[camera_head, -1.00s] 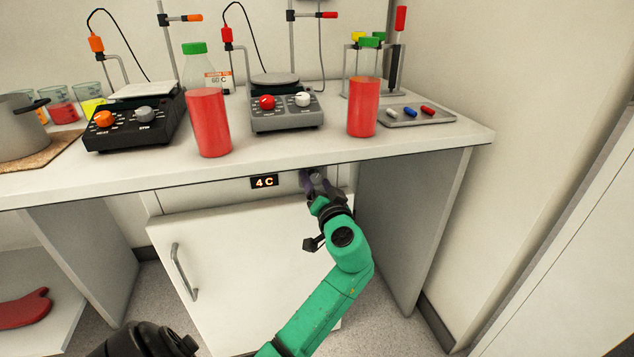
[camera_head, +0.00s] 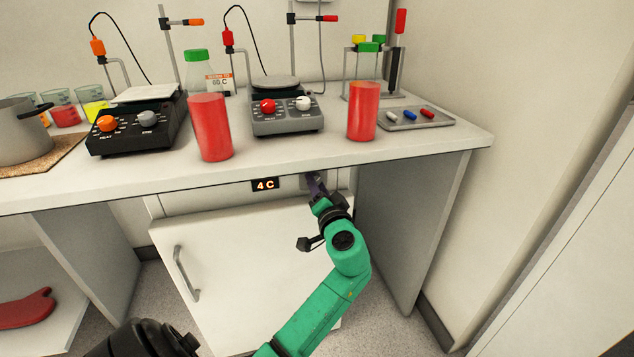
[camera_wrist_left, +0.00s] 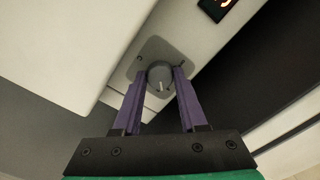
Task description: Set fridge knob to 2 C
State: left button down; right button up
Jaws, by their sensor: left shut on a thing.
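The white fridge (camera_head: 245,265) stands under the bench, with its door closed. Its lit display (camera_head: 265,185) on the top panel reads 4 C; only part of it shows in the left wrist view (camera_wrist_left: 215,6). The grey round fridge knob (camera_wrist_left: 160,76) sits on a grey plate (camera_wrist_left: 182,57) and has a pale pointer line. My left gripper (camera_head: 317,182) is at the panel, right of the display. In the left wrist view its purple fingers (camera_wrist_left: 159,72) are shut on the knob, one on each side. In the head view the fingers mostly hide the knob. My right gripper is not in view.
The bench top (camera_head: 300,157) overhangs just above my left gripper. A bench side panel (camera_head: 405,220) stands right of my arm.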

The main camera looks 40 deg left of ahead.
pick_arm(q)
jog(key=shift+m+p, duration=0.85)
jog(key=shift+m, duration=0.85)
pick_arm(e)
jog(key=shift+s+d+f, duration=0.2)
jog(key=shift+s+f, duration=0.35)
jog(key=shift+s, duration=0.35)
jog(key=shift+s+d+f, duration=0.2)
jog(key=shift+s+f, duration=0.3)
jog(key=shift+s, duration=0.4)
pick_arm(q)
jog(key=shift+f, duration=0.1)
jog(key=shift+c, duration=2.2)
grip_release()
jog(key=shift+d, duration=0.1)
jog(key=v, duration=1.4)
jog(key=shift+s+d+b, duration=0.15)
jog(key=shift+s+b, duration=0.05)
jog(key=shift+b, duration=0.25)
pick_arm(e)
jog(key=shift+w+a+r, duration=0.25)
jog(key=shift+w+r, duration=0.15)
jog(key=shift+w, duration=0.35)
